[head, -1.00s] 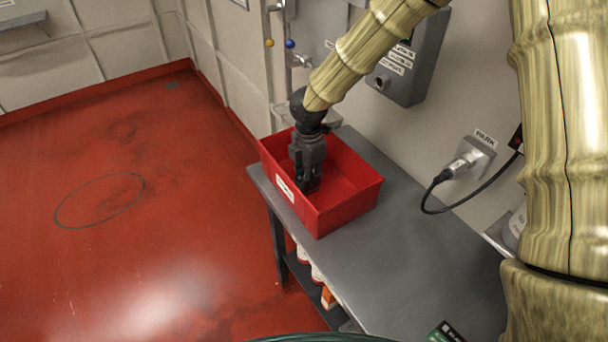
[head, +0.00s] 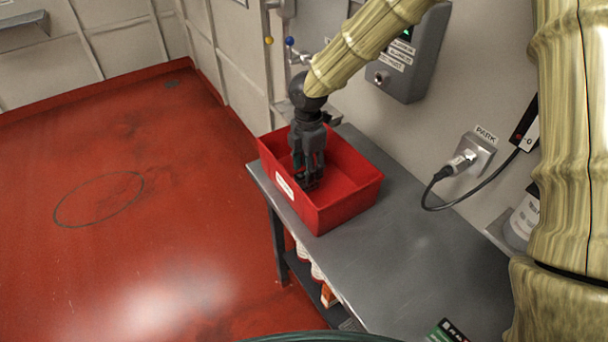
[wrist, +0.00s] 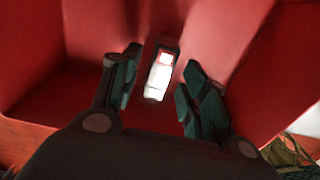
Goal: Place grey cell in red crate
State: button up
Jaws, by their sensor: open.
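The red crate (head: 345,205) stands on the grey bench, and its red walls also surround the wrist view (wrist: 270,75). My gripper (head: 308,184) points down inside the crate, near its left side. In the wrist view its two dark fingers (wrist: 161,62) are spread apart. Between them is the cell (wrist: 158,80), with a dark end and a bright white and red label face. It lies within the crate's walls, with gaps visible to both fingers. In the head view the cell is hidden or too dark to make out against the gripper.
The grey bench (head: 400,255) is clear in front of the crate. A wall box (head: 408,65) is behind it. A plug with a black cable (head: 435,200) hangs to the right. A dark green labelled item (head: 447,332) lies at the bench's near edge.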

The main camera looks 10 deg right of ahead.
jog(key=shift+r+b, duration=0.45)
jog(key=shift+r, duration=2)
